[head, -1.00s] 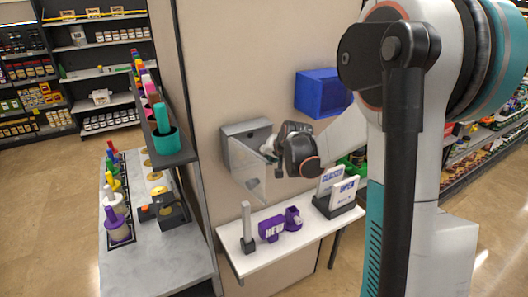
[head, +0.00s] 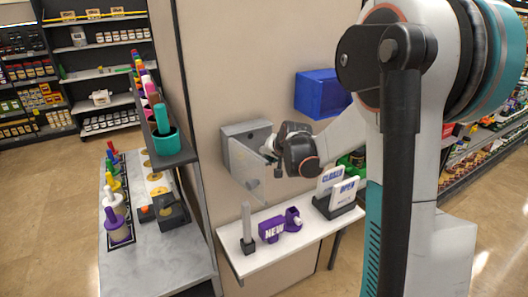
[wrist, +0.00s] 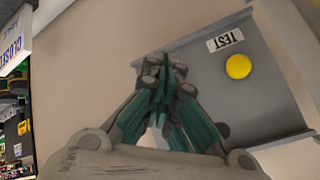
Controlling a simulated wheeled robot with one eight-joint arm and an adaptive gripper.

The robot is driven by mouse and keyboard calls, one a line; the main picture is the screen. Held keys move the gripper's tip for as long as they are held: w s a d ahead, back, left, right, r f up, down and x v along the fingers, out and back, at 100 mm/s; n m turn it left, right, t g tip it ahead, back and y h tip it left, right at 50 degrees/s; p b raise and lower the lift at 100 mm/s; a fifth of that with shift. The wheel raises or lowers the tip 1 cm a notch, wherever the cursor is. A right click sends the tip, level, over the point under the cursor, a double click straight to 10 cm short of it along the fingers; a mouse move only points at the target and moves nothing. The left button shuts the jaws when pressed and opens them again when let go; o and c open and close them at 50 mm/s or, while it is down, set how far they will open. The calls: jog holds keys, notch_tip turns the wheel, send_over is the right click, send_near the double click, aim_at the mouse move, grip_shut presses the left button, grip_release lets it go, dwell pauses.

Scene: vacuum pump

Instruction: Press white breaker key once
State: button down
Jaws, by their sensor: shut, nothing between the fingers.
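A grey breaker box (head: 240,133) is fixed to the beige wall. A pale grey door panel (head: 245,168) hangs out from it. In the wrist view a grey surface of the box (wrist: 200,75) carries a TEST label (wrist: 225,40) and a round yellow button (wrist: 238,66). My gripper (head: 268,149) is beside the box, its fingertips close to the door panel. In the wrist view my gripper (wrist: 164,66) is shut and empty, with its tips over the edge of the grey surface. I cannot make out a white key; the fingers cover part of the view.
Below the box, a white shelf (head: 262,258) holds a grey post (head: 247,228), a purple NEW sign (head: 272,230) and CLOSED and OPEN signs (head: 345,190). A blue bin (head: 320,93) is on the wall at upper right. A counter with colored items (head: 165,255) stands at left.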

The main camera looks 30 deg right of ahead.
jog(key=shift+w, duration=0.15)
dwell(0.4)
jog(key=shift+w, duration=0.3)
jog(key=shift+w+b, duration=0.35)
jog(key=shift+w, duration=0.1)
dwell(0.8)
dwell(0.3)
jog(key=shift+s, duration=0.9)
jog(key=s, duration=0.5)
jog(key=shift+d, duration=0.1)
jog(key=shift+b, duration=0.3)
dwell(0.4)
